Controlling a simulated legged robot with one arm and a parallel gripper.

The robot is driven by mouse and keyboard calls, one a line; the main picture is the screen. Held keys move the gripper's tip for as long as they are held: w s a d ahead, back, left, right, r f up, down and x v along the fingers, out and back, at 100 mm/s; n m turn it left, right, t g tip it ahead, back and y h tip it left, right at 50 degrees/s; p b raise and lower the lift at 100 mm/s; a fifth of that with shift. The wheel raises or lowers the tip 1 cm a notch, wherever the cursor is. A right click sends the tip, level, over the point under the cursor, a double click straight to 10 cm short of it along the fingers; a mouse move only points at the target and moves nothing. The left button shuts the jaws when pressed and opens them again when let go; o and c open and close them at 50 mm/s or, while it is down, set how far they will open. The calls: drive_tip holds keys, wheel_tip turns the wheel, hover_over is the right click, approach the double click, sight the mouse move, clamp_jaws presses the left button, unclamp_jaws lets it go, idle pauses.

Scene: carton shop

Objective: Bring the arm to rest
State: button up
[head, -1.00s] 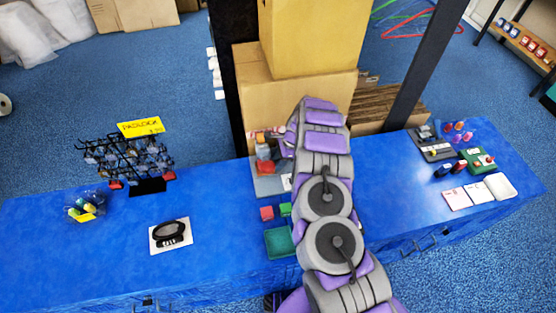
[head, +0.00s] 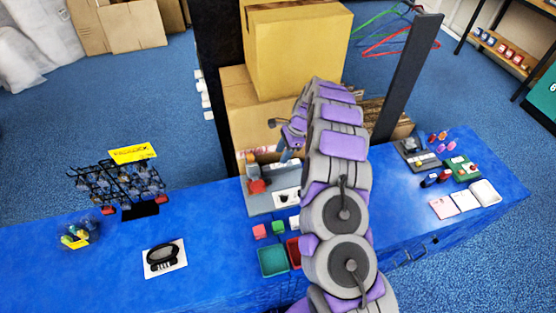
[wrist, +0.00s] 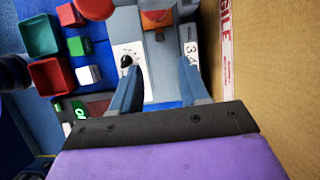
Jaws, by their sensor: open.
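My arm, grey and purple, reaches up over the middle of the blue counter (head: 215,235) in the head view. My gripper (wrist: 168,82) shows in the wrist view with its two blue-grey fingers apart and nothing between them. In the head view the gripper (head: 290,150) is partly hidden behind my arm, above a grey stand with a red part (head: 257,186). In the wrist view, a white card with a black knob (wrist: 127,58) lies beyond the left finger. A brown carton face with red and white tape (wrist: 226,70) is close on the right.
A green tray (head: 273,261) and a red tray (head: 293,252) sit left of my arm with small cubes. A padlock rack (head: 120,190) stands at the left. Stacked cartons (head: 300,50) and dark posts (head: 217,80) rise behind the counter. Small goods and cards (head: 465,201) lie at the right.

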drive_tip(key=shift+v, duration=0.75)
drive_tip(key=s+a+r+n, duration=0.3)
drive_tip(key=s+r+n, duration=0.6)
drive_tip(key=s+r, duration=1.1)
drive_tip(key=s+d+r+n+h, duration=0.1)
drive_tip(key=s+d+n, duration=0.1)
drive_tip(key=s, duration=0.7)
drive_tip(key=s+d+r+n+h, duration=0.2)
drive_tip(key=s+d, duration=0.2)
drive_tip(key=s, duration=0.6)
drive_tip(key=s+d+r+n+h, duration=0.1)
drive_tip(key=s+d+n, duration=0.1)
drive_tip(key=s, duration=0.8)
drive_tip(key=shift+d+r+n+g, duration=0.4)
drive_tip(key=shift+d, duration=0.3)
